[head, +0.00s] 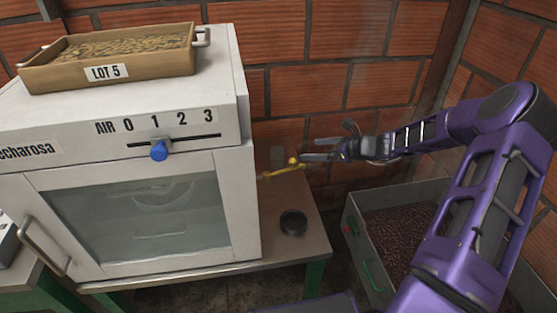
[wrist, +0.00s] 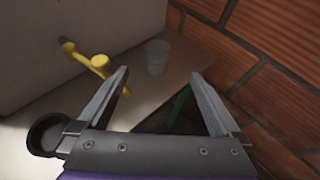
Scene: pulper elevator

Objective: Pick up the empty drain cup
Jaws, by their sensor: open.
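A clear, see-through cup (wrist: 157,57) stands upright on the bench, near the brick wall and beside the white machine; no contents show in it. It also shows faintly in the head view (head: 277,157), behind the yellow tap. A dark round cup or dish (head: 292,222) sits nearer the bench front, and at the left edge of the wrist view (wrist: 49,134). I cannot tell for sure which one is the drain cup. My gripper (head: 310,149) is open and empty, right of the tap. In the wrist view, the clear cup lies beyond the fingertips (wrist: 160,75), not between them.
The yellow tap (head: 282,170) juts from the white machine (head: 249,200) over the bench (head: 308,240). A metal bin of dark beans (head: 400,240) stands at right. The brick wall (head: 350,85) is close behind. A wooden LOT 5 tray (head: 110,65) rests on the machine.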

